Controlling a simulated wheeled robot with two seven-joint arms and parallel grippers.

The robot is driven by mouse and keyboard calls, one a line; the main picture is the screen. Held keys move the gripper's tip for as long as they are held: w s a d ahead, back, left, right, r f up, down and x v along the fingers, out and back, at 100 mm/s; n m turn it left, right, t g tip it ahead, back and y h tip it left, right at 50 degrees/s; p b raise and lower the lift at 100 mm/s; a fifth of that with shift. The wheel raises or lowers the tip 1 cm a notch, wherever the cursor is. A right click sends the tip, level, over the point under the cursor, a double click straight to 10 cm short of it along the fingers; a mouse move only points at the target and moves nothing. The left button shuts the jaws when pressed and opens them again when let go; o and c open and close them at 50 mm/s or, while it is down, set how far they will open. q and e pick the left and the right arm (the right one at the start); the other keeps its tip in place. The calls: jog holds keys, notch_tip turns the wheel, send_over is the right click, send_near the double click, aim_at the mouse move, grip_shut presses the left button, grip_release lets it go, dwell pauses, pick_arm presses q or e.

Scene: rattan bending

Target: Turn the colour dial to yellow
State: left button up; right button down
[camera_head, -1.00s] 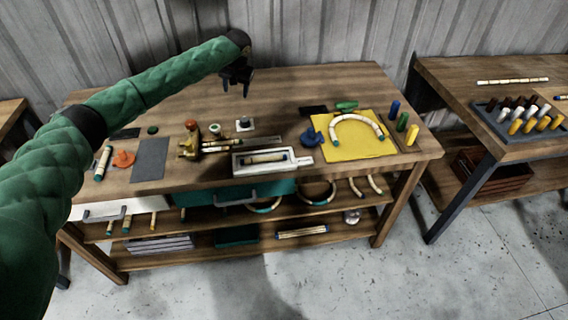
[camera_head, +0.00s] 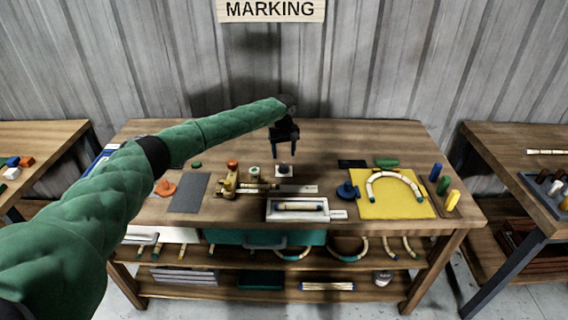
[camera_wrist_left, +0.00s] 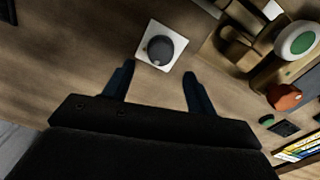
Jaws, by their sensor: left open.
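The colour dial looks like a dark round knob (camera_head: 284,169) on a small white square plate (camera_head: 277,175), near the middle of the bench. In the left wrist view the dark knob (camera_wrist_left: 160,49) sits on its white plate (camera_wrist_left: 173,34), just beyond the fingertips and roughly centred between them. My left gripper (camera_head: 285,156) is open and empty, above and slightly behind the dial, fingers pointing down; its fingers also show in the left wrist view (camera_wrist_left: 158,70). My right gripper is not in view.
Left of the dial stand a brass fixture (camera_head: 230,183) and a green-topped white button (camera_head: 254,171). A white tray (camera_head: 270,215) lies in front. A blue piece (camera_head: 347,190) and a yellow mat (camera_head: 405,209) with a curved rattan piece are to the right.

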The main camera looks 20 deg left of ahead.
aim_at(284, 164)
pick_arm(q)
jog(key=shift+f+p, duration=1.1)
jog(key=shift+f, duration=2.05)
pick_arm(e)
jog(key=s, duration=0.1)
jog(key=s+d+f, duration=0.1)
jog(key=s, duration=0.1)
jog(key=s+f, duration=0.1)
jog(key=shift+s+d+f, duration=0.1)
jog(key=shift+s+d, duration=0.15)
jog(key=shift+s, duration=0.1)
pick_arm(q)
jog(key=c, duration=1)
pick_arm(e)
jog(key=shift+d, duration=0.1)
